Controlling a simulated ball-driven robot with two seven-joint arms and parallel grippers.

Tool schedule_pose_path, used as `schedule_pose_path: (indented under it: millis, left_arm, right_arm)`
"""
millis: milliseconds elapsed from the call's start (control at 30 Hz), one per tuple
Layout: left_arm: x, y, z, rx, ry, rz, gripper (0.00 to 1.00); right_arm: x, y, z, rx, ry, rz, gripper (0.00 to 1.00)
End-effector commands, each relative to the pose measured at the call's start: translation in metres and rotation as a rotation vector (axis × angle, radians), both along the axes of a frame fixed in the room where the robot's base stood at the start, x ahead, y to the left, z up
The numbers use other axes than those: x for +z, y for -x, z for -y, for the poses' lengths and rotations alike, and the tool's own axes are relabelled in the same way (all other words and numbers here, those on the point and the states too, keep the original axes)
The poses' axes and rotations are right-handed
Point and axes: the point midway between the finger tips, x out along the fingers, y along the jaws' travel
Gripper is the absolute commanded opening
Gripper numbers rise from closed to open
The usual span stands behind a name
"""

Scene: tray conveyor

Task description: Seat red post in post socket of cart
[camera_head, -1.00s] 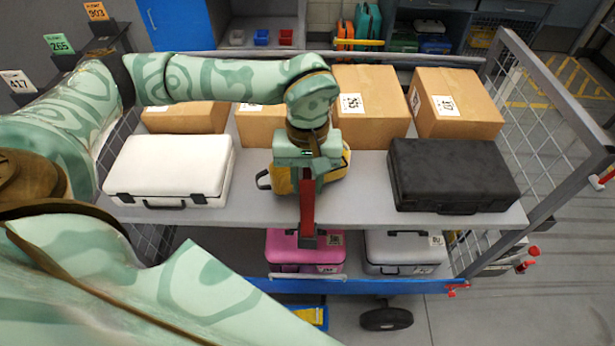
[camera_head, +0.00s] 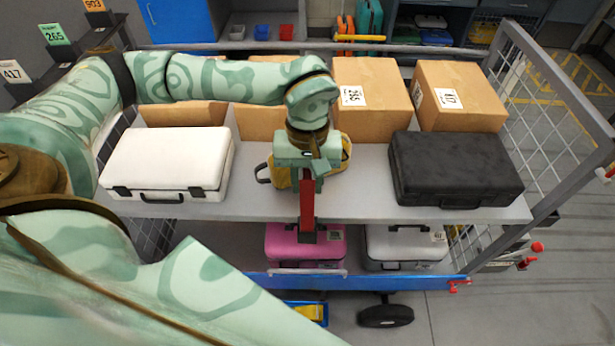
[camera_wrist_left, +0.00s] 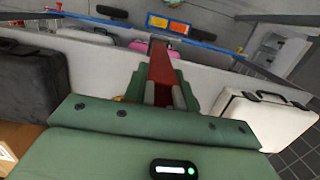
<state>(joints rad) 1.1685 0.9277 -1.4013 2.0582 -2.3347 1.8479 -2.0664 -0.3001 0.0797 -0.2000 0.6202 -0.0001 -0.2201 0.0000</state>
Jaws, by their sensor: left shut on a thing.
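My left gripper (camera_head: 306,180) is shut on the red post (camera_head: 307,205). The post hangs down from the jaws in front of the cart's upper shelf edge, with a dark lower end. In the left wrist view the red post (camera_wrist_left: 160,70) runs out from between the fingers (camera_wrist_left: 163,98). The cart (camera_head: 350,200) has a grey upper shelf, mesh ends and a blue lower rail (camera_head: 400,285). I cannot make out the post socket; the post and arm may cover it. My right gripper is not in view.
On the upper shelf are a white case (camera_head: 170,163), a black case (camera_head: 455,168), a yellow bag (camera_head: 338,165) and several cardboard boxes (camera_head: 375,98). A pink case (camera_head: 304,243) and a grey case (camera_head: 405,245) are on the lower shelf. Open floor (camera_head: 560,310) lies at right.

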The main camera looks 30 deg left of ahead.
Motion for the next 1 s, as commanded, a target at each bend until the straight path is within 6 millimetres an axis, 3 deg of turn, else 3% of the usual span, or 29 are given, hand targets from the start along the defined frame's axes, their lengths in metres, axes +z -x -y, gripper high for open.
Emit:
schedule_pose_path:
  millis: [267, 300, 367, 733, 867, 1000]
  left_arm:
    - [-0.007, 0.000, 0.000, 0.000, 0.000, 0.000, 0.00]
    - [-0.006, 0.000, 0.000, 0.000, 0.001, 0.001, 0.38]
    - [-0.006, 0.000, 0.000, 0.000, 0.001, 0.001, 0.53]
    - [0.000, -0.001, 0.000, 0.000, 0.000, 0.002, 0.53]
    - [0.023, -0.004, -0.002, -0.001, 0.000, 0.006, 0.53]
    - [0.061, -0.009, -0.004, 0.001, 0.000, 0.008, 0.53]
  right_arm:
    - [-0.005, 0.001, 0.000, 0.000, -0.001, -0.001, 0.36]
    - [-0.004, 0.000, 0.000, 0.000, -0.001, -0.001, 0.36]
    - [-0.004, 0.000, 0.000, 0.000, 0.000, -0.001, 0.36]
    - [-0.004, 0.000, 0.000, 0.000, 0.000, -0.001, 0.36]
    - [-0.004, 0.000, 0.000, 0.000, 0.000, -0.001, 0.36]
    - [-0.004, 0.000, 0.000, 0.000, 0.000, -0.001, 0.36]
